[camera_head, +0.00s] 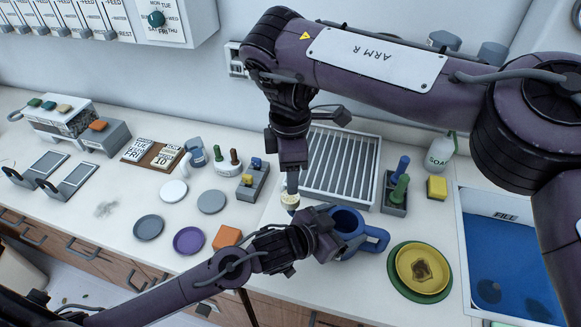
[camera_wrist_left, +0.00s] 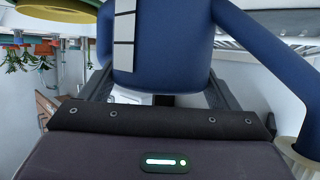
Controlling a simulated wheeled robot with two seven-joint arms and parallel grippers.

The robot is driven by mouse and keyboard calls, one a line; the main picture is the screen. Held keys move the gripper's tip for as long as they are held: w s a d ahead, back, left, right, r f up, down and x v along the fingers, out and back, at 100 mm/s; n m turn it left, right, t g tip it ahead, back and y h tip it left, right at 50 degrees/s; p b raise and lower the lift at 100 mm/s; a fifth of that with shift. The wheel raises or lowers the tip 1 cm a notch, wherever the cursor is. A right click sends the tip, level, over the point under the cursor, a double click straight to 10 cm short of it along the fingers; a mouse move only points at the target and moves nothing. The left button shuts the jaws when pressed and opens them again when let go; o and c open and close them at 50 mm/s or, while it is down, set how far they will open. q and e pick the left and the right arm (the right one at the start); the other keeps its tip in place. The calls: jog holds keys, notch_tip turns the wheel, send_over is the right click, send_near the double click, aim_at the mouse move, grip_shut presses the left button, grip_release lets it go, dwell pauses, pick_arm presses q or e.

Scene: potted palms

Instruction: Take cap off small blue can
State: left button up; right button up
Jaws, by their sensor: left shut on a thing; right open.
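The blue can (camera_head: 348,222) stands near the counter's front, its handle to the right in the head view. My left gripper (camera_head: 328,236) is shut on the can's body. In the left wrist view its fingers lie on both sides of the blue body (camera_wrist_left: 165,45). A cream cap (camera_head: 290,199) sits at the left of the can; the left wrist view shows it at the end of a blue arm or spout (camera_wrist_left: 262,45). My right gripper (camera_head: 291,184) is open, pointing down right at the cap. Whether it touches the cap is hard to tell.
A slatted rack (camera_head: 342,165) stands behind the can. A yellow dish (camera_head: 422,268), a blue basin (camera_head: 505,265) and a soap bottle (camera_head: 440,152) are at the right. An orange block (camera_head: 227,237) and a purple disc (camera_head: 188,240) lie left. Another blue container (camera_head: 196,156) stands further back.

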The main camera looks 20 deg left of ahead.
aim_at(290, 200)
jog(key=m, duration=0.8)
jog(key=shift+m, duration=0.4)
jog(key=shift+f, duration=4)
jog(key=shift+c, duration=0.3)
